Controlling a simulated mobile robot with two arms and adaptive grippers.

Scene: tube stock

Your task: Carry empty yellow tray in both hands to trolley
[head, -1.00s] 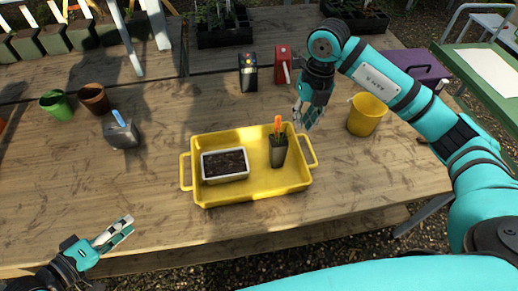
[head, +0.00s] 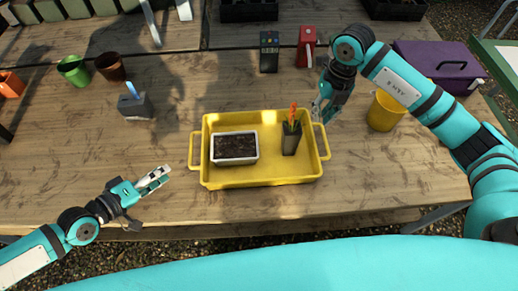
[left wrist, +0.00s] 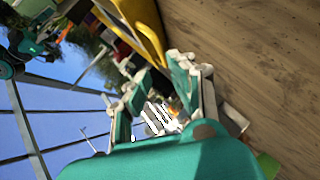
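The yellow tray (head: 262,178) lies on the wooden table and is not empty. It holds a white box of dark soil (head: 234,147) on its left and a dark pot with an orange-topped item (head: 291,136) on its right. My left gripper (head: 160,176) is open and empty, left of and apart from the tray's left handle. The left wrist view shows its spread fingers (left wrist: 163,88) and a yellow tray edge (left wrist: 146,30). My right gripper (head: 322,112) is at the tray's right handle; whether its fingers grip it is unclear. No trolley can be made out.
A yellow bucket (head: 384,112) stands right of the tray, near a purple box (head: 440,62). A dark device (head: 269,52) and a red one (head: 306,47) stand behind.

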